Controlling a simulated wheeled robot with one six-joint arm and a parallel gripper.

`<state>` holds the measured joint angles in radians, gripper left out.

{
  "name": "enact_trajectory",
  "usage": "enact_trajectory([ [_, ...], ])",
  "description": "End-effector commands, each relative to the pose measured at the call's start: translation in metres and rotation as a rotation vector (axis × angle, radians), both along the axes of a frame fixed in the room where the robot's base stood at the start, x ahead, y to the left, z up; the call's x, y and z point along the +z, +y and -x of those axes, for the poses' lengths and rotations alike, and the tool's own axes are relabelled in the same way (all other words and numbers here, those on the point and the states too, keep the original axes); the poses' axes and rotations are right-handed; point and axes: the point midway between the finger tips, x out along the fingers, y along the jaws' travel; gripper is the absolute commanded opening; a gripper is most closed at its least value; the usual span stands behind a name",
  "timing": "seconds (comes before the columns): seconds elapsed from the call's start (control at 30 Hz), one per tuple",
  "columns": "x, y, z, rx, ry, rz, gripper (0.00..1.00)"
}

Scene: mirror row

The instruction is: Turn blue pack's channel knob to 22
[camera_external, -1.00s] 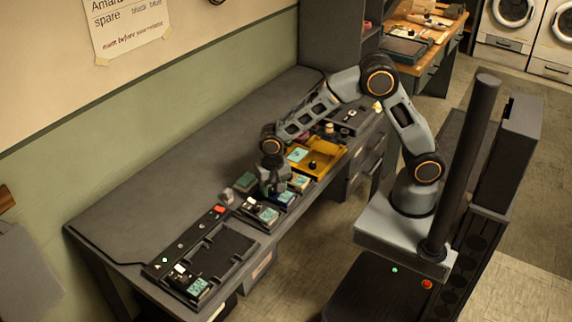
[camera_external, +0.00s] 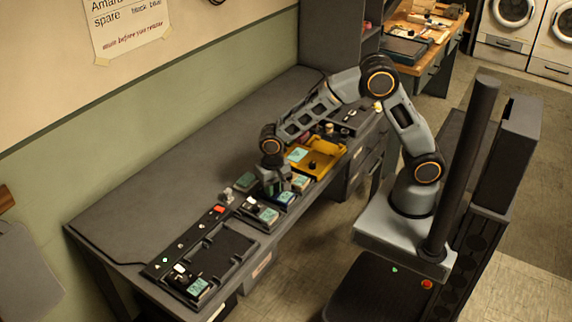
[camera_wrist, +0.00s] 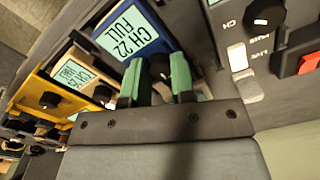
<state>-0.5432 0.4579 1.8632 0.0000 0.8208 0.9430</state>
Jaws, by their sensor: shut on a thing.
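The blue pack (camera_wrist: 107,27) fills the top of the wrist view, and its lit display (camera_wrist: 124,35) reads "CH 22 FULL". It also shows in the external view (camera_external: 287,198), on the bench under my gripper (camera_external: 275,190). In the wrist view my gripper (camera_wrist: 158,74) has its two green fingers at the pack's control end, shut on the channel knob. The knob is mostly hidden between the fingers, so its pointer cannot be read.
A grey panel with a black knob (camera_wrist: 265,14) and a red switch (camera_wrist: 309,64) is on the other side.

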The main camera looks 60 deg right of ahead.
Motion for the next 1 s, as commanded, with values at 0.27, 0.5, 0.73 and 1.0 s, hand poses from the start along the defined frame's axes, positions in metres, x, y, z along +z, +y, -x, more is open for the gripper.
enact_trajectory([
  [0.27, 0.000, 0.000, 0.000, 0.039, -0.001, -0.001, 0.00],
  [0.5, 0.000, 0.000, 0.000, 0.038, -0.001, -0.001, 0.39],
  [0.73, 0.000, 0.000, 0.000, 0.037, 0.000, 0.000, 0.50],
  [1.0, 0.011, 0.001, -0.001, 0.037, -0.003, -0.002, 0.50],
])
